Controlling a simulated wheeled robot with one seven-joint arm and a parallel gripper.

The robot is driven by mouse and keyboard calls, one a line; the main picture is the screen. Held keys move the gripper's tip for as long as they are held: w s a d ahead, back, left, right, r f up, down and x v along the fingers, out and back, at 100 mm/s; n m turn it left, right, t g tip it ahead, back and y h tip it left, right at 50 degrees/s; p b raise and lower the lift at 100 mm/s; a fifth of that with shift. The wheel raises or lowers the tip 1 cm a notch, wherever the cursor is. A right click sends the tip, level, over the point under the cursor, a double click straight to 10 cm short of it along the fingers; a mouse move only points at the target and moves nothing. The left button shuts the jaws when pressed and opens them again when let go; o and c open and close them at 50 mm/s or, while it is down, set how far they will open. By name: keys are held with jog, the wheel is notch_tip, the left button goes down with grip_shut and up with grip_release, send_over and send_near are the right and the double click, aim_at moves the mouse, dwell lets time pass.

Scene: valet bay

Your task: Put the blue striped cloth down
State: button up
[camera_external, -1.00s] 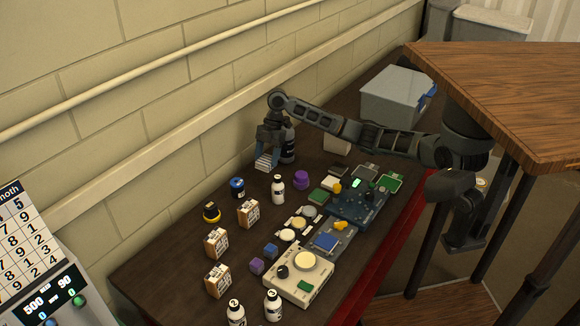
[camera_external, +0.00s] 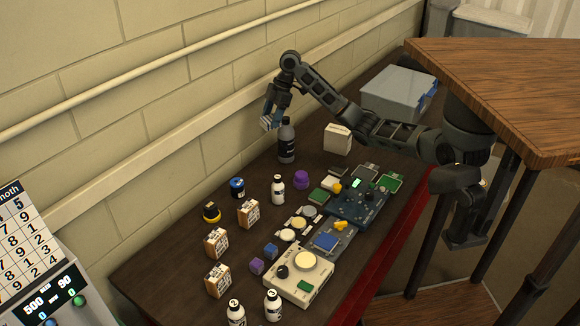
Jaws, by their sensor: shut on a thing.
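My gripper (camera_external: 270,119) is raised above the back edge of the dark table, near the wall. It is shut on the blue striped cloth (camera_external: 268,123). Only a small blue and pale part of the cloth shows at the fingertips. The cloth is clear of the table top, just left of the upper part of a dark grey bottle (camera_external: 286,142). I cannot tell whether it touches that bottle.
A white box (camera_external: 338,139) stands right of the bottle, and a grey bin (camera_external: 391,97) is farther back. A white bottle (camera_external: 278,190), a blue-topped jar (camera_external: 237,188) and a purple jar (camera_external: 301,179) stand in front. The table (camera_external: 235,166) is bare left of the grey bottle.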

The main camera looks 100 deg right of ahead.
jog(key=s+d+m, duration=0.2)
jog(key=s+d+m+h+p, duration=0.1)
jog(key=s+d+m, duration=0.1)
jog(key=d, duration=0.1)
jog(key=s+d+m+h, duration=0.1)
jog(key=s+d+m, duration=0.1)
jog(key=d, duration=0.1)
jog(key=shift+s+d+r+m, duration=0.15)
jog(key=shift+s+d+m, duration=0.1)
jog(key=shift+m, duration=0.15)
jog(key=s+d+m+h+p, duration=0.2)
jog(key=s+d+m, duration=0.4)
jog(key=s, duration=0.2)
jog(key=shift+g, duration=0.4)
notch_tip(320, 180, down, 18)
jog(key=shift+s+d+r, duration=0.1)
jog(key=shift+d+r, duration=0.05)
jog(key=shift+r, duration=0.05)
jog(key=shift+f+p, duration=0.4)
jog(key=shift+f, duration=1.75)
jog(key=shift+f, duration=0.1)
jog(key=o, duration=1)
jog(key=shift+o, duration=0.2)
jog(key=v, duration=1.2)
jog(key=shift+a+b, duration=0.2)
jog(key=shift+b, duration=0.25)
